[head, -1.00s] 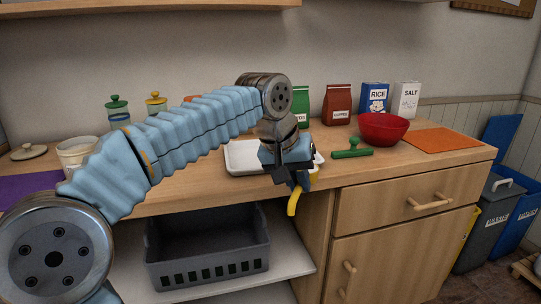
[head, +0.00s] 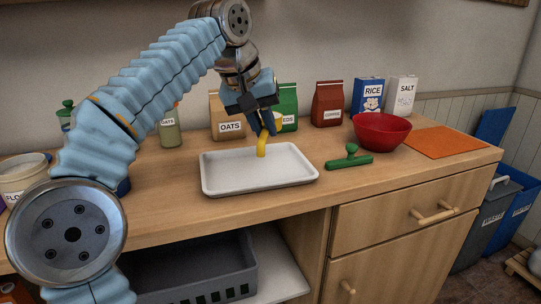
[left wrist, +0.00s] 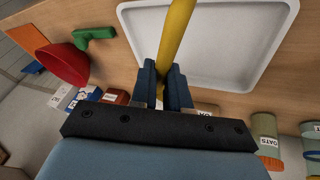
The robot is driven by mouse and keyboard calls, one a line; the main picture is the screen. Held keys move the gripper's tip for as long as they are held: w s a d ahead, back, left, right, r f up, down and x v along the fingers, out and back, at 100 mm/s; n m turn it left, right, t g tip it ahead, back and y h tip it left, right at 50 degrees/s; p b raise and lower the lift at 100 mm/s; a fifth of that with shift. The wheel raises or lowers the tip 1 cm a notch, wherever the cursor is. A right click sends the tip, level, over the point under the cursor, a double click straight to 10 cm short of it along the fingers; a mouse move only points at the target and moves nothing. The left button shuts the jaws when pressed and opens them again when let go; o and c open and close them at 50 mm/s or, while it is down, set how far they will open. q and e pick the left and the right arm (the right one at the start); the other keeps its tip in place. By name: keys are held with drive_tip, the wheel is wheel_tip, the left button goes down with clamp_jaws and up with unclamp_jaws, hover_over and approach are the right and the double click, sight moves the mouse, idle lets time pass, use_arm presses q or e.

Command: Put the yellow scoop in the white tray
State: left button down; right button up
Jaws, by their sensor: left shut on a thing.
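The yellow scoop (head: 262,147) hangs from my left gripper (head: 264,124), which is shut on it above the back part of the white tray. In the left wrist view the scoop (left wrist: 177,35) runs between the two blue fingers of the gripper (left wrist: 164,85). Its far end leaves the top of that view. The white tray (head: 215,187) lies on the wooden counter and is empty. It also shows in the left wrist view (left wrist: 272,82), behind the scoop. The scoop appears clear of the tray floor. My right gripper is not in view.
A green-handled tool (head: 349,160) lies right of the tray. A red bowl (head: 381,133) and an orange mat (head: 445,141) are farther right. The oats bag (head: 228,120), green bag (head: 288,108) and coffee bag (head: 327,104) stand behind. A grey basket (head: 195,275) sits below the counter.

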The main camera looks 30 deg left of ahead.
use_arm(q)
drive_tip(key=b, duration=0.1)
approach(277, 167)
drive_tip(key=shift+w+d+f, duration=0.2)
drive_tip(key=shift+w, duration=0.3)
drive_tip(key=shift+w+d+f, duration=0.2)
drive_tip(key=shift+w, duration=0.3)
drive_tip(key=x, duration=0.2)
drive_tip(key=b+x, duration=0.1)
drive_tip(key=x, duration=0.1)
drive_tip(key=shift+s+a+f, duration=0.2)
drive_tip(key=shift+s+a, duration=0.05)
drive_tip(key=shift+a, duration=0.05)
drive_tip(key=shift+f, duration=0.25)
drive_tip(key=shift+f, duration=0.25)
drive_tip(key=c, duration=1.1)
unclamp_jaws()
drive_tip(key=shift+d+f, duration=0.1)
drive_tip(key=shift+s+f+b, duration=0.1)
drive_tip(key=shift+b, duration=0.2)
